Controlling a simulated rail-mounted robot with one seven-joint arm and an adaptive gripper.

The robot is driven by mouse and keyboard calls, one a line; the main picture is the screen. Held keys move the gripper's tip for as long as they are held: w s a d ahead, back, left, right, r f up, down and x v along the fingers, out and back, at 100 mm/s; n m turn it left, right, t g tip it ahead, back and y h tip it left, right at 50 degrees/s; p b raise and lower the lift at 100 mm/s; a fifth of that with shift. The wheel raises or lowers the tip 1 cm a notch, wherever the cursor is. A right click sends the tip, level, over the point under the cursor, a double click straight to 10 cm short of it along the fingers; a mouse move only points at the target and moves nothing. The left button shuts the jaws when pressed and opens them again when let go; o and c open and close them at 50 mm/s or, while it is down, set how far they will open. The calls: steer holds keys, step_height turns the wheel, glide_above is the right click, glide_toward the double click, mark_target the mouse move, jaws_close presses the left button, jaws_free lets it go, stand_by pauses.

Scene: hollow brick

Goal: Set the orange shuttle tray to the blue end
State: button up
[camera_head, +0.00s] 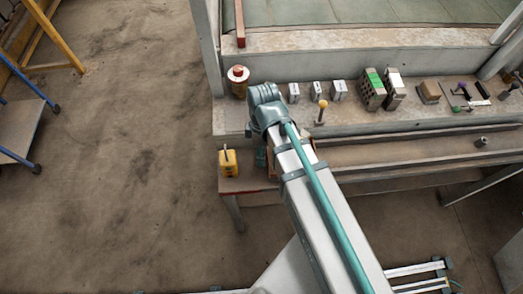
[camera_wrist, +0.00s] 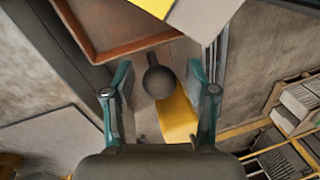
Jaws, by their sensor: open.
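The orange-brown tray (camera_wrist: 92,48) shows in part at the top left of the wrist view, with a raised rim and a bare floor. In the head view my arm hides most of it; a strip of its orange rim (camera_head: 313,148) may show beside the arm. My gripper (camera_wrist: 160,80) is open, its two teal fingers apart. A dark round knob (camera_wrist: 159,82) appears between the fingers, with a gap on each side; I cannot tell its depth. A yellow part (camera_wrist: 178,116) lies behind and below the knob. I cannot make out a blue end.
A yellow box (camera_head: 228,163) stands on the bench's left end. A long channel (camera_head: 420,150) runs right, mostly clear.

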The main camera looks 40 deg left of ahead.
jaws_close()
stand_by(0.3)
steer(key=shift+d, duration=0.1)
